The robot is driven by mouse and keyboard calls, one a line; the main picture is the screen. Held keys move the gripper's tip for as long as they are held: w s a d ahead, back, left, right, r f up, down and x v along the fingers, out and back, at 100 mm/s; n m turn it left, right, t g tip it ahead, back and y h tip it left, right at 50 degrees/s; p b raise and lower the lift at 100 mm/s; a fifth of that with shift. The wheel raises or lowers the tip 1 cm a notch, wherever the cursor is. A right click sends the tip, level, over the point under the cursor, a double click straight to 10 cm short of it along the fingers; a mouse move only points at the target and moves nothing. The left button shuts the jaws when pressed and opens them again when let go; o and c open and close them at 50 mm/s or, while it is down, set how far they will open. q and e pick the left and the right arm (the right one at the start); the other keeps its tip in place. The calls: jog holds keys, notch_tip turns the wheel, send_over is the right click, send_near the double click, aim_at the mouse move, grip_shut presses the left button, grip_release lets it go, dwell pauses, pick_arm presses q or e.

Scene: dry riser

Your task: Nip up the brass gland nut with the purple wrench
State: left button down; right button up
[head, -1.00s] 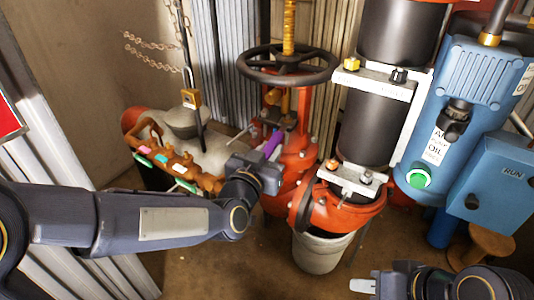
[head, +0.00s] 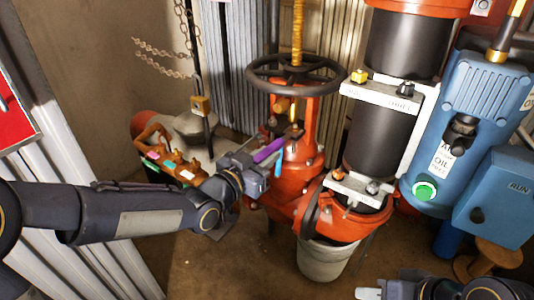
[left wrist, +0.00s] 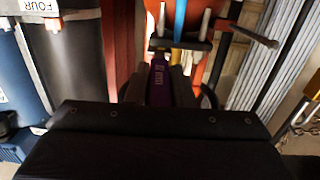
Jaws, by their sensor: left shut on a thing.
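The purple wrench (head: 268,150) is in my left gripper (head: 256,168), beside the red valve (head: 302,165) under its black handwheel (head: 297,75). In the left wrist view the purple wrench (left wrist: 160,82) points away from the jaws, which are shut on it. A brass-coloured part (head: 293,114) shows on the valve below the handwheel; I cannot tell for certain whether it is the gland nut. Contact between wrench and nut cannot be made out. My right gripper (head: 368,293) shows only partly at the bottom edge.
A blue bar (head: 278,163) hangs close to the purple wrench. A grey bucket (head: 325,260) stands under the pipe. A blue pump (head: 470,120) is at right.

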pick_arm(q)
jog(key=w+a+m+g+h+p, duration=0.1)
jog(key=p, duration=0.3)
jog(key=w+a+m+g+h+p, duration=0.1)
jog(key=m+g+h+p, duration=0.1)
jog(key=p, duration=0.1)
jog(key=w+a+m+g+h+p, duration=0.1)
jog(key=w+g+p, duration=0.1)
jog(key=p, duration=0.2)
jog(key=shift+a+r+m+p, duration=0.15)
jog(key=shift+r+m+p, duration=0.1)
jog(key=shift+m+p, duration=0.1)
dwell(1.6)
jog(key=shift+w+f+g+h, duration=0.1)
jog(key=shift+g+h, duration=0.2)
jog(key=shift+g, duration=0.1)
jog(key=shift+a, duration=0.15)
